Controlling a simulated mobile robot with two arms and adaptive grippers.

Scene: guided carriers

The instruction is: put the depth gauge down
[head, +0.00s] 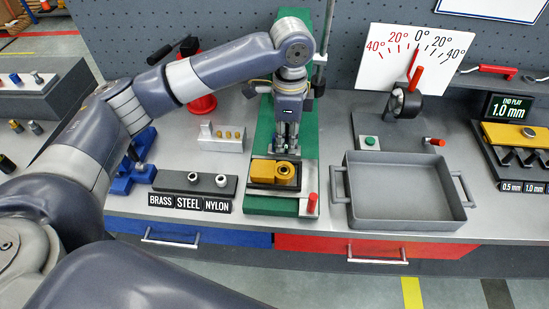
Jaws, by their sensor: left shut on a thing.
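My left gripper (287,145) points straight down over the green stand (270,206). It is shut on a slim dark thing, taken to be the depth gauge; the fingers hide most of it and its shape is unclear. Just in front of the fingertips, a yellow part (262,171) with a ring-shaped end sits in a dark fixture on the green stand. I cannot tell whether the held thing touches the stand. My right gripper is not in view.
A grey tray with handles (405,211) stands right of the stand. A small metal block with brass pieces (221,144) and a dark rack behind the BRASS, STEEL, NYLON labels (188,203) stand left. A red-topped peg (312,203) is at the stand's front right. An angle dial (417,55) stands behind the tray.

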